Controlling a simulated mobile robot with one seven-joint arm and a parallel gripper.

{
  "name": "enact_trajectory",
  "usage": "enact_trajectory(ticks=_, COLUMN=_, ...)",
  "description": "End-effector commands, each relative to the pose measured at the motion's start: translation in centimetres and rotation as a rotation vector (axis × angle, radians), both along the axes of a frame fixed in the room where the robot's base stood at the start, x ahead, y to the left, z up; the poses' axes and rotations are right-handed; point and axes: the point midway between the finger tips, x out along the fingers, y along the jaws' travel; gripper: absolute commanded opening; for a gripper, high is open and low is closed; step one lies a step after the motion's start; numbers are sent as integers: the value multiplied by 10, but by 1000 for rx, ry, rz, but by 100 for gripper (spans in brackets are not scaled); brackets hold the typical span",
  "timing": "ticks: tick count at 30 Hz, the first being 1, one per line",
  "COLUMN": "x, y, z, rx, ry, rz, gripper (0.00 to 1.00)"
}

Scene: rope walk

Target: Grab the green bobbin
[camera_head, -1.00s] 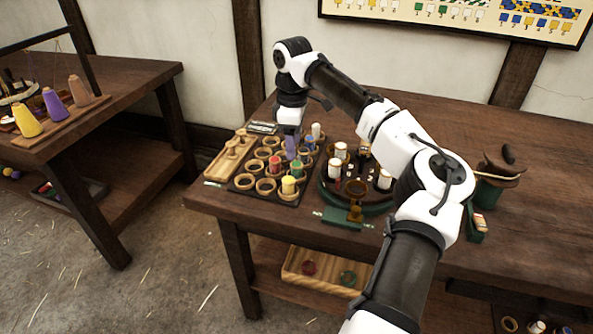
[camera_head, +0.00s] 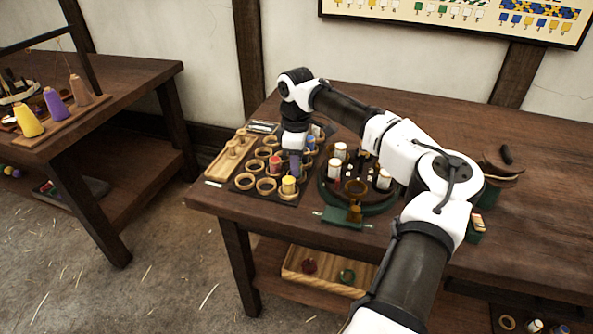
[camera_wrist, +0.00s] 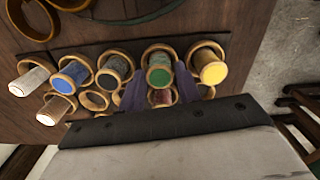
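The green bobbin (camera_wrist: 159,77) stands in a wooden ring of the dark rack (camera_head: 241,184). My gripper (camera_wrist: 159,70) has its two purple fingers apart, one on each side of the green bobbin in the wrist view. No contact shows, and I cannot tell how far above or around it the fingertips are. In the head view my gripper (camera_head: 295,172) points down over the rack and hides the green bobbin.
A yellow bobbin (camera_wrist: 213,72) stands close to the right finger, a dark bobbin (camera_wrist: 115,72) close to the left. Blue (camera_wrist: 70,77), white (camera_wrist: 30,82) and red (camera_wrist: 160,97) bobbins are nearby. A round green-edged stand (camera_head: 347,209) with spools is right of the rack.

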Motion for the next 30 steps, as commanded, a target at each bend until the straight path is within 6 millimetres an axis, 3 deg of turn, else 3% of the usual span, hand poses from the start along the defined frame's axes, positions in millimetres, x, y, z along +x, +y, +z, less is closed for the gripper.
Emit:
enact_trajectory(ticks=1, x=0, y=0, z=0, rx=0, ry=0, rz=0, gripper=26)
enact_trajectory(ticks=6, x=0, y=0, z=0, rx=0, ry=0, rz=0, gripper=6)
enact_trajectory(ticks=14, x=0, y=0, z=2, rx=0, ry=0, rz=0, gripper=6)
enact_trajectory(ticks=19, x=1, y=0, z=13, rx=1, ry=-1, rz=0, gripper=6)
enact_trajectory(ticks=23, x=1, y=1, z=35, rx=2, ry=-3, rz=0, gripper=6)
enact_trajectory(ticks=30, x=1, y=2, z=104, rx=3, ry=-4, rz=1, gripper=6)
